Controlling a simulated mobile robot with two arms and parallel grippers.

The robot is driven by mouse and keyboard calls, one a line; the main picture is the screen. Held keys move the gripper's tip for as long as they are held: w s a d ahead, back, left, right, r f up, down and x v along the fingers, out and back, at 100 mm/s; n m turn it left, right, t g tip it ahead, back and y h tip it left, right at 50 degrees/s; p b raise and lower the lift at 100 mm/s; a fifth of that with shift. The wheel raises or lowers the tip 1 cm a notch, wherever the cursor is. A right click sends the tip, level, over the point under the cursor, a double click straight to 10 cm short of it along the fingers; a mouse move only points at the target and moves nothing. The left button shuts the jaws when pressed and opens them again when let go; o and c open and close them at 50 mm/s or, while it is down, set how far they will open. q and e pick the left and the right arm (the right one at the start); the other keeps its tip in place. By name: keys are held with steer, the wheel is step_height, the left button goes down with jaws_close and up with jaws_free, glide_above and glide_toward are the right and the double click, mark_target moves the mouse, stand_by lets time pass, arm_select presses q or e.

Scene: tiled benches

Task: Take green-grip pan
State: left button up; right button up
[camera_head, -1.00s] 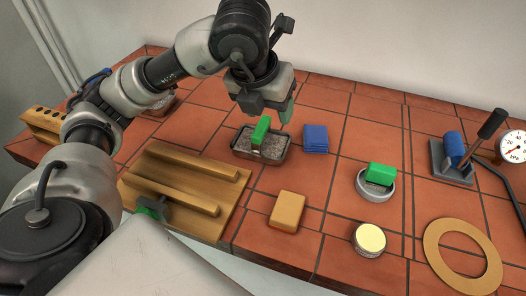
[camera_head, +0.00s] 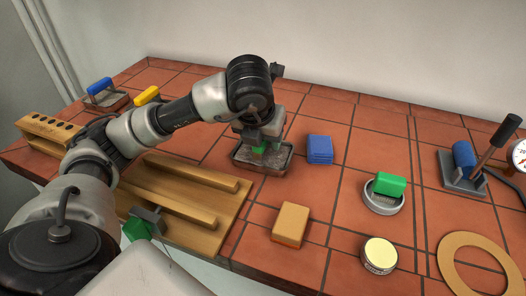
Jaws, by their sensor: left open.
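The green-grip pan (camera_head: 287,165), a shallow rectangular grey tray with grey contents, sits on the tiles near the bench's middle. My left gripper (camera_head: 260,147) is open, pointing down over it, and hides most of its grip. Some green shows at the fingertips; I cannot tell grip from finger there, nor whether they touch.
A blue block (camera_head: 319,149) is close right of the pan. A wooden rack (camera_head: 178,178), a tan block (camera_head: 290,224) and a round dish with a green block (camera_head: 390,184) are nearer. A blue-grip pan (camera_head: 100,87) stands far left. A yellow block (camera_head: 147,95) is behind my arm.

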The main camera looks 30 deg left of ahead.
arm_select(q)
steer(key=shift+w+f, duration=0.1)
steer(key=shift+f, duration=0.2)
jaws_close()
steer(key=shift+r, duration=0.15)
